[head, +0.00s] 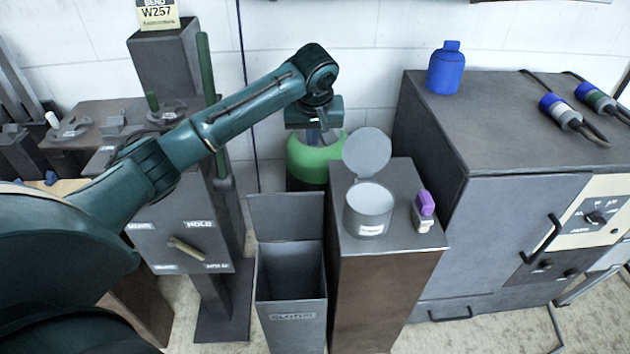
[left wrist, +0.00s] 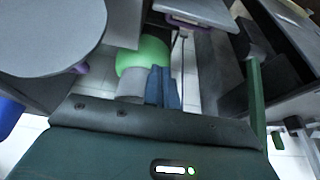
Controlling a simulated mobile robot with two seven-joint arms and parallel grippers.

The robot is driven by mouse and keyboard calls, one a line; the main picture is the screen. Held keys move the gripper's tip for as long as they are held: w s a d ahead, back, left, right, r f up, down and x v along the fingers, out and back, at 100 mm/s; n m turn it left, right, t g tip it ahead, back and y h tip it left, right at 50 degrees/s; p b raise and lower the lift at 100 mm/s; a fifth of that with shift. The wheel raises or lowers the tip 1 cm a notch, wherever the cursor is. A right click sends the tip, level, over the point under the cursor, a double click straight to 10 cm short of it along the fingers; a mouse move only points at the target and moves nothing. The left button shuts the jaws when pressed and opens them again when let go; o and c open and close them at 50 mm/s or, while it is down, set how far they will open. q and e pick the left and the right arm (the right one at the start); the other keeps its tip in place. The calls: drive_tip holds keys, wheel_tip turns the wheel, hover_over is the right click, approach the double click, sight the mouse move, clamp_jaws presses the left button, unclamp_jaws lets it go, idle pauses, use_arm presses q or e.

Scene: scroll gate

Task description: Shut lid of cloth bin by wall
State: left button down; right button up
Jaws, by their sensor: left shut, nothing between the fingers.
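The cloth bin (head: 291,320) is a tall grey open-topped box on the floor, with a label on its front that is hard to read. Its flat lid (head: 287,216) stands up at the rear edge, open. My left gripper (head: 324,137) is shut and empty, pointing down behind and above the lid, in front of the white wall. It is apart from the lid. In the left wrist view its fingers (left wrist: 148,88) show against a green rounded container. My right gripper is not in view.
The green container (head: 312,160) stands by the wall below my gripper. Right of the bin, a pedestal (head: 385,285) carries a round canister (head: 369,210) with its lid raised and a purple-topped item (head: 424,210). A grey cabinet (head: 520,215) stands farther right, a valve panel (head: 180,240) left.

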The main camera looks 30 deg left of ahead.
use_arm(q)
drive_tip(key=b+x, duration=0.3)
drive_tip(key=x, duration=1.4)
drive_tip(key=shift+s+d+f, duration=0.1)
drive_tip(key=shift+s+d, duration=0.4)
drive_tip(key=shift+s, duration=0.4)
drive_tip(key=shift+s+d+f, duration=0.1)
drive_tip(key=shift+s+d, duration=0.45)
drive_tip(key=shift+s, duration=0.3)
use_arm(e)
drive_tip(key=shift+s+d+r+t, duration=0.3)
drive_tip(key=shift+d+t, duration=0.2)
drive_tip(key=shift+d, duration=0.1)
